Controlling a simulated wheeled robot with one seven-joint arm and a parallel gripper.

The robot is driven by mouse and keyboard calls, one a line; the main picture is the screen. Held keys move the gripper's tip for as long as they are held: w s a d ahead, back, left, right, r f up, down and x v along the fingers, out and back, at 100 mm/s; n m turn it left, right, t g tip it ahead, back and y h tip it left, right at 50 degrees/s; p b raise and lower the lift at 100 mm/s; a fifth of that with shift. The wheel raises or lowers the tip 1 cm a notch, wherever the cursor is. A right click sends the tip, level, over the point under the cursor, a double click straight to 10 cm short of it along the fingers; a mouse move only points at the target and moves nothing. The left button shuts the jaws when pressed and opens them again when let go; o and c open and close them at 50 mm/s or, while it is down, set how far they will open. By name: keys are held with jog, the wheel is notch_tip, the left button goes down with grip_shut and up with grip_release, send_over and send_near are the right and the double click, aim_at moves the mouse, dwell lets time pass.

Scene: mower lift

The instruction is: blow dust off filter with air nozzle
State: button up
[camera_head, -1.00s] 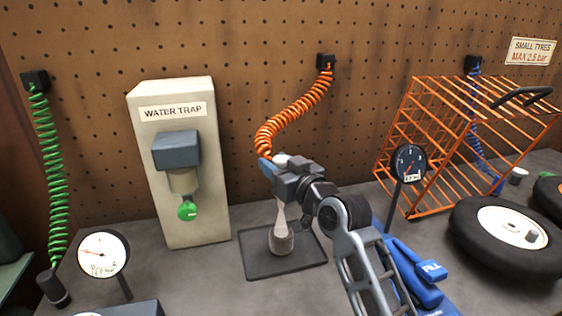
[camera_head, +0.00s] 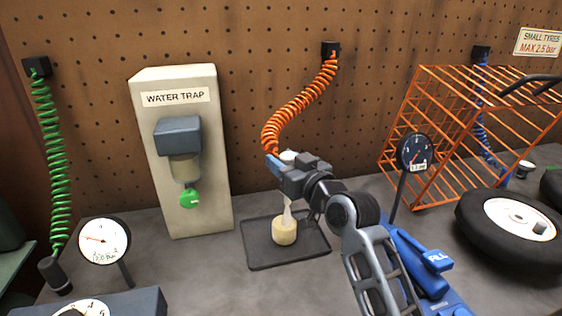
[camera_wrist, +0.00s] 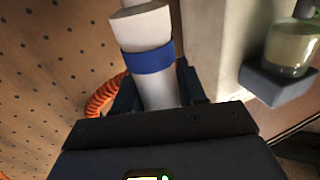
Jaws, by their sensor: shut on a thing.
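The filter (camera_head: 285,232) is a small cream cylinder standing on a dark tray (camera_head: 262,257). My gripper (camera_head: 287,170) is shut on the air nozzle, which hangs on the orange coiled hose (camera_head: 300,108). In the wrist view the nozzle (camera_wrist: 150,50) is a white cylinder with a blue band, held between dark fingers. In the head view a pale cone, looking like an air jet, runs from below my gripper down to the filter's top. My gripper is above the filter and apart from it. The nozzle's tip is hidden in the wrist view.
The water trap panel (camera_head: 203,215) stands left of the tray. A gauge on a post (camera_head: 414,154) and an orange wire cage (camera_head: 440,130) stand to the right, with a tyre (camera_head: 480,235). Another gauge (camera_head: 104,240) is at front left. The pegboard closes the back.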

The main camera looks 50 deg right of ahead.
jog(key=shift+s, duration=0.3)
jog(key=shift+w+d, duration=0.2)
jog(key=shift+w, duration=0.1)
jog(key=shift+w+d, duration=0.2)
jog(key=shift+w, duration=0.05)
jog(key=shift+w+d, duration=0.2)
jog(key=shift+w, duration=0.1)
jog(key=shift+w+a, duration=0.25)
jog(key=shift+a, duration=0.15)
jog(key=shift+w+a+r, duration=0.1)
jog(key=shift+w+a, duration=0.1)
jog(key=shift+a, duration=0.1)
jog(key=shift+w+a+p, duration=0.1)
jog(key=shift+a+p, duration=0.05)
jog(key=shift+p, duration=0.15)
jog(key=shift+s+a, duration=0.3)
jog(key=shift+s, duration=0.15)
jog(key=shift+s+a, duration=0.2)
jog(key=shift+s, duration=0.1)
